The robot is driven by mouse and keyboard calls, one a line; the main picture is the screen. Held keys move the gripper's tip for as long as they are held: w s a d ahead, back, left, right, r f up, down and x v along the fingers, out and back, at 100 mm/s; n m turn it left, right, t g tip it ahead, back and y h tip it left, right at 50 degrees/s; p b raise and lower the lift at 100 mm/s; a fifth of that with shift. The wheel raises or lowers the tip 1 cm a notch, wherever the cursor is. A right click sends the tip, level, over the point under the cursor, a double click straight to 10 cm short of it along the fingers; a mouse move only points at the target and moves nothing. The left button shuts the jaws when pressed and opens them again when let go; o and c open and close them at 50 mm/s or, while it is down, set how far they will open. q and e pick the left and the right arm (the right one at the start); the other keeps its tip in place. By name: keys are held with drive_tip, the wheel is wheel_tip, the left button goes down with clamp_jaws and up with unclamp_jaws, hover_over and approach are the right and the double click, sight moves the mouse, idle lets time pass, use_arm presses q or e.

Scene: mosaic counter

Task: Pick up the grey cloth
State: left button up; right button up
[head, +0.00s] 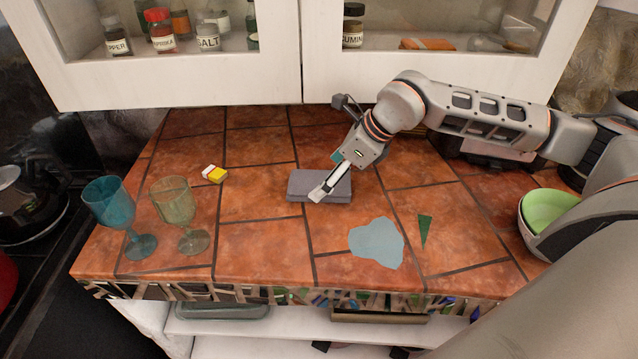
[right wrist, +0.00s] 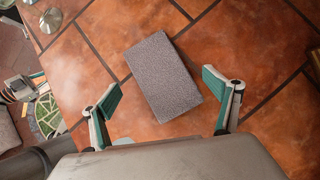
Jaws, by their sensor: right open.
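The grey cloth (head: 305,185) lies folded into a flat rectangle on the tiled counter, near its middle. My right gripper (head: 325,180) is over the right part of the cloth in the head view and hides some of it. In the right wrist view the cloth (right wrist: 163,77) lies beyond and between the two spread fingertips (right wrist: 163,88), with nothing held. I cannot tell the exact height of the fingers above the cloth. My left gripper does not show in either view.
A blue glass (head: 110,205) and a green glass (head: 175,203) stand at the left. A small yellow-and-white item (head: 214,174) lies behind them. A pale blue flat patch (head: 377,242) and a dark green triangle (head: 425,229) lie front right. Green bowl (head: 548,209) stands far right. Cabinets (head: 200,80) overhang the back.

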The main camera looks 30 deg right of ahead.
drive_tip(key=x, duration=0.2)
drive_tip(key=shift+w+a+f, duration=0.1)
drive_tip(key=shift+w+f, duration=0.05)
drive_tip(key=shift+f, duration=0.05)
drive_tip(key=c, duration=1.2)
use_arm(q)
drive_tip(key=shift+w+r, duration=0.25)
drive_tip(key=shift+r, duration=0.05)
